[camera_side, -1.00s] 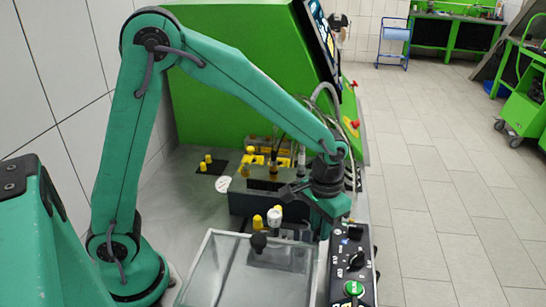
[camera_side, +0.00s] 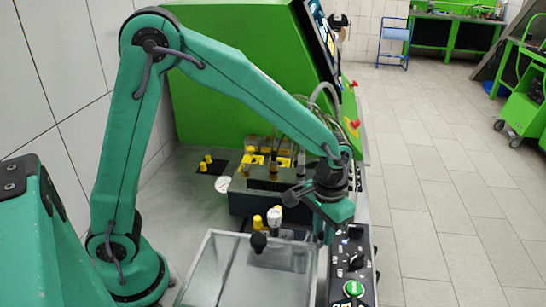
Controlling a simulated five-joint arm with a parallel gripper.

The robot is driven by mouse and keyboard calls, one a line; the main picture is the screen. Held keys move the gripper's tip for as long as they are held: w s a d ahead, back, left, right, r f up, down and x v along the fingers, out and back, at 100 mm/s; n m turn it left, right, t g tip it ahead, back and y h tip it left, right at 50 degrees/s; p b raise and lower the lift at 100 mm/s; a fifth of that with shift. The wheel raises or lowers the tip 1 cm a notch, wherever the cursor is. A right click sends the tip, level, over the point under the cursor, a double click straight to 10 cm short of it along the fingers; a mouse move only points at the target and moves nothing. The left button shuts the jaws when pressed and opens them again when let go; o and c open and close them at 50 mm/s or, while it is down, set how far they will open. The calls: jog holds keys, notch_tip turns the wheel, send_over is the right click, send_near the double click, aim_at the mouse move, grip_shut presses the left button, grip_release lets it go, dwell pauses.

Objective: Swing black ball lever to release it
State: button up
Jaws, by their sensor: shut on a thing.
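A small black ball (camera_side: 258,242) on a short stem stands at the far edge of the clear-topped box in the foreground. It is left of my gripper (camera_side: 325,236) and apart from it. My gripper points down at the right end of the bench, beside the control panel. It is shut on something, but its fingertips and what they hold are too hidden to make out. A dark piece (camera_side: 289,198) juts out left of the gripper; I cannot tell whether it is part of the gripper or a lever.
White-topped and yellow knobs (camera_side: 274,219) stand just left of my gripper. The clear-topped box (camera_side: 250,275) lies in front. The control panel (camera_side: 349,262) with a green button is close on the right. Yellow fittings and hoses lie behind.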

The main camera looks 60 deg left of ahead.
jog(key=shift+d, duration=0.15)
jog(key=shift+s+d, duration=0.4)
jog(key=shift+d, duration=0.1)
jog(key=o, duration=1.3)
notch_tip(320, 180, up, 6)
dwell(0.4)
